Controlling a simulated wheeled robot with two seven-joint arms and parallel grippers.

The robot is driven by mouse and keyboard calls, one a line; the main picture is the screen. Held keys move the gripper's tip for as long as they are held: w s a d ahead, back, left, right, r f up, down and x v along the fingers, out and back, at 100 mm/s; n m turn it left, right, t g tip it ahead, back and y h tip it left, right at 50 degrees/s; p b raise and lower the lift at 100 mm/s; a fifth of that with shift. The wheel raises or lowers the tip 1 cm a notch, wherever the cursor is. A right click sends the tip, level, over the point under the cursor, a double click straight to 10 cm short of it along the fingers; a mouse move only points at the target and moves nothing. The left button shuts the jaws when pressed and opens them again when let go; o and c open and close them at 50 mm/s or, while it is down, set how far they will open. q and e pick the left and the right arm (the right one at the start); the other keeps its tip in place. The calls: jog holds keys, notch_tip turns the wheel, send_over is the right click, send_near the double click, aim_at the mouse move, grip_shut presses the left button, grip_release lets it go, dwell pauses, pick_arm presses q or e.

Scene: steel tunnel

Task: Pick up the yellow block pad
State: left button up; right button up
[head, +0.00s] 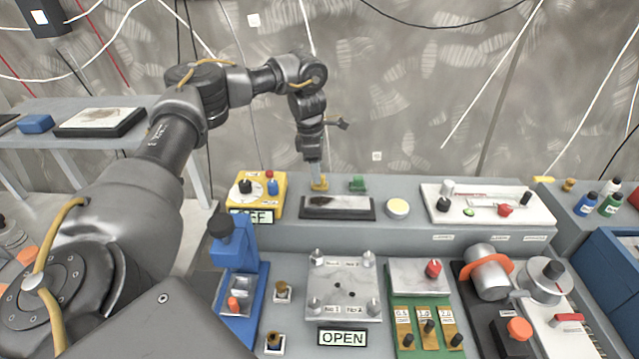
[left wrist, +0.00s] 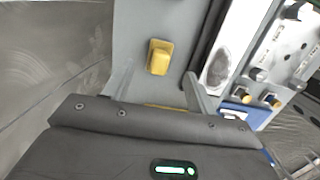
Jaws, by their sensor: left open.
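The yellow block pad (head: 320,184) stands on the raised back shelf of the bench, just behind a dark-framed plate. In the left wrist view the yellow block (left wrist: 159,57) is small and has a raised middle. My left gripper (head: 314,170) points down above and close to the block in the head view. In the left wrist view its two fingers (left wrist: 157,84) are spread apart, with the block ahead of the gap between them. The gripper is open and empty. My right gripper is not in view.
A dark-framed plate (head: 337,208) and a green block (head: 357,184) are close to the yellow block. A yellow control box (head: 262,209) is to the left. A white panel (head: 487,205) is to the right. The bench front is crowded with fixtures and an OPEN sign (head: 342,338).

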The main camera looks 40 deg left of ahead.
pick_arm(q)
jog(key=f, duration=0.2)
jog(key=f+p, duration=0.1)
jog(key=f, duration=0.1)
jog(key=shift+w+d, duration=0.25)
jog(key=shift+w, duration=0.05)
jog(key=c, duration=1.1)
